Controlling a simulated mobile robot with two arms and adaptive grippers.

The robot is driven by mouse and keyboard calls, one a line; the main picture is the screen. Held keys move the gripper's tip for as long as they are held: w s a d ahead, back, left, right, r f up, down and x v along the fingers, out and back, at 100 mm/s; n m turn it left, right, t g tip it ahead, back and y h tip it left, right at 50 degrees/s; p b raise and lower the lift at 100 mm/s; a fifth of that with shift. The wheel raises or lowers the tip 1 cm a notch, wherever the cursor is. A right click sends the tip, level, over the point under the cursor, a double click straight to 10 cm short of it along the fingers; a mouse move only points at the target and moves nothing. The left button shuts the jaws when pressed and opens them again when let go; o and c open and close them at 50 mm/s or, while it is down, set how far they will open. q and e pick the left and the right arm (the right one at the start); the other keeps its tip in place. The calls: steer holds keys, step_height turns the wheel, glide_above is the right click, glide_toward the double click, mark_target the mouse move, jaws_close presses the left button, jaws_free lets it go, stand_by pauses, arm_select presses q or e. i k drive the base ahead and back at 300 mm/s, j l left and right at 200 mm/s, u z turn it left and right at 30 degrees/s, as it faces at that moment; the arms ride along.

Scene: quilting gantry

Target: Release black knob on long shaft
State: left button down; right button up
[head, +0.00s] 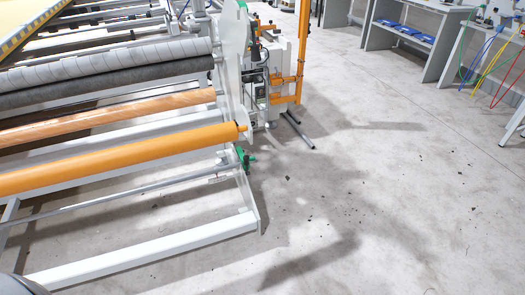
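A long thin metal shaft (120,195) runs along the lower part of the quilting gantry in the head view, below the orange roller (110,160). Near its right end, by the white end plate (247,195), is a small green part (245,158). I cannot clearly make out a black knob on the shaft; at this size it is too small to tell or is hidden. Neither of my grippers is in view.
Above the orange roller lie a wooden roller (110,115) and grey fabric rolls (110,65). A white lower beam (150,250) ends near the floor. An orange post (302,50) stands behind. Grey benches (435,50) stand at the far right. The concrete floor (390,190) on the right is mostly clear.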

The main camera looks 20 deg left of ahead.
mark_target(246, 159)
steer(key=i+j, duration=0.15)
steer(key=j, duration=0.2)
steer(key=i+j+z, duration=0.1)
steer(key=j, duration=0.25)
steer(key=i+j, duration=0.2)
steer(key=j, duration=0.2)
steer(key=i+j+z, duration=0.15)
steer(key=j, duration=0.2)
steer(key=i+j, duration=0.15)
steer(key=j, duration=0.25)
steer(key=i+j+z, duration=0.1)
steer(key=j, duration=0.3)
